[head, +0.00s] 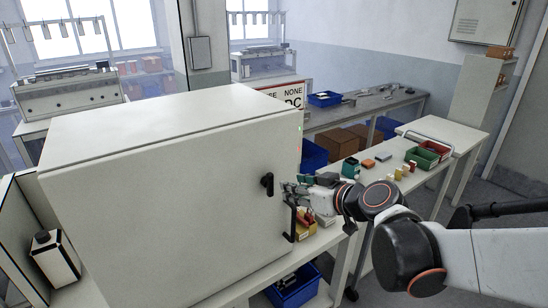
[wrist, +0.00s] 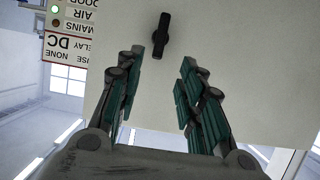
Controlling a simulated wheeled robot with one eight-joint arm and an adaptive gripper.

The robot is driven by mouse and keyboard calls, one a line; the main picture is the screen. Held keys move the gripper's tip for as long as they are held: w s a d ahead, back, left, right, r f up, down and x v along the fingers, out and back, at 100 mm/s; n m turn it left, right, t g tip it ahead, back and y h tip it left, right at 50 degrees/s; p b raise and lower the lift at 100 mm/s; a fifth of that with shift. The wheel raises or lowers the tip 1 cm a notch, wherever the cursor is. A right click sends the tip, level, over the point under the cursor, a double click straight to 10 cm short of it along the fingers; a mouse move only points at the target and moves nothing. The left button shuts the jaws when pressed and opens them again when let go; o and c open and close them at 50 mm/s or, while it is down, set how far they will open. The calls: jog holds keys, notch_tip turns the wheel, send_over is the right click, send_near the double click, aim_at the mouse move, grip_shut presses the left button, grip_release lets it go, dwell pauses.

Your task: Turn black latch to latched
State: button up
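The black latch (head: 267,184) is on the front door of the large white cabinet (head: 170,190), near the door's right edge. In the head view its handle looks roughly upright. The latch also shows in the wrist view (wrist: 161,35), ahead of my fingertips and near the middle, with its long axis close to upright. My gripper (head: 290,190) is just right of the latch in the head view. In the wrist view my gripper (wrist: 160,75) is open, with a wide empty gap between its green-padded fingers. It appears apart from the latch.
A sign panel with lamps (wrist: 68,30) is beside the cabinet. A black bar handle (head: 292,220) is at the cabinet's right edge. The bench to the right holds a green bin (head: 422,157) and small blocks. A blue bin (head: 293,287) is below the bench.

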aim_at(272, 182)
jog(key=b+x, duration=0.2)
jog(key=x, duration=1)
jog(key=shift+s+d, duration=0.1)
grip_shut()
